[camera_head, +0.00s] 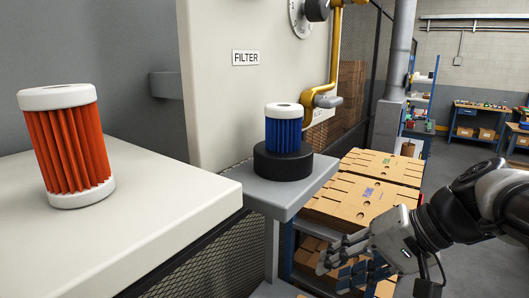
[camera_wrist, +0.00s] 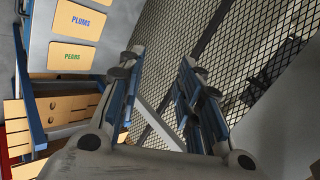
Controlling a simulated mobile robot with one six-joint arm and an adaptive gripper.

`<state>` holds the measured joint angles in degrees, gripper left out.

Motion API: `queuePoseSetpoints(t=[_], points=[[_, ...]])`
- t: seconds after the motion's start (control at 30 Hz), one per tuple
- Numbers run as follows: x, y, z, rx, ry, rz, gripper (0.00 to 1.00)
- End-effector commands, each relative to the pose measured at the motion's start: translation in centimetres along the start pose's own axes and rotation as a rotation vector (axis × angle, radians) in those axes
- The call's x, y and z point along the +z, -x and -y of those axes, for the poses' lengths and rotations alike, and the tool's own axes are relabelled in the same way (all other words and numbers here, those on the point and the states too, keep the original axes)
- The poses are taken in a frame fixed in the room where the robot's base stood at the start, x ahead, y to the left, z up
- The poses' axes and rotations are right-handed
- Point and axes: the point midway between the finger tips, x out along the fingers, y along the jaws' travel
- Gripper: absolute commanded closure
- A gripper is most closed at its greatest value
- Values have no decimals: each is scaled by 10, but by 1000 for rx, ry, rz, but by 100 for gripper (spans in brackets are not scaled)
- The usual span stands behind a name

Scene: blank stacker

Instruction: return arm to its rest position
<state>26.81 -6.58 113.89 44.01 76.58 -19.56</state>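My gripper (camera_head: 350,265) is at the lower right of the head view, in front of the stacked cardboard blanks and apart from them. In the wrist view my gripper (camera_wrist: 160,90) shows two blue-padded fingers spread apart with nothing between them. An orange pleated filter (camera_head: 68,146) with white end caps stands upright on the light ledge at left. A blue pleated filter (camera_head: 283,131) stands upright on a black round base on the grey shelf, under the FILTER sign. My gripper is to the right of and below both filters.
Stacked cardboard blanks (camera_head: 378,167) lie behind my arm. A grey shelf (camera_head: 225,178) juts out at the middle, with wire mesh (camera_head: 215,265) below the ledge. In the wrist view, mesh (camera_wrist: 215,40) and PLUMS and PEARS cards (camera_wrist: 80,22) show. Open floor lies at right.

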Motion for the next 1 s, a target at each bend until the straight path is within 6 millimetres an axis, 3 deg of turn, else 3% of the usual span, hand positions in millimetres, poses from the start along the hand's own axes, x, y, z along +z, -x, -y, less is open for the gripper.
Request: queuePoseSetpoints(t=[0.07, 0.2, 0.4, 0.6, 1.0], points=[[41, -23, -26, 163, 124, 54, 68], [94, -29, -49, 360, 225, 23, 68], [138, -27, -86, 552, 373, -77, 68], [150, -25, -103, 622, 454, -148, 68], [150, -24, -105, 630, 460, -156, 68]])
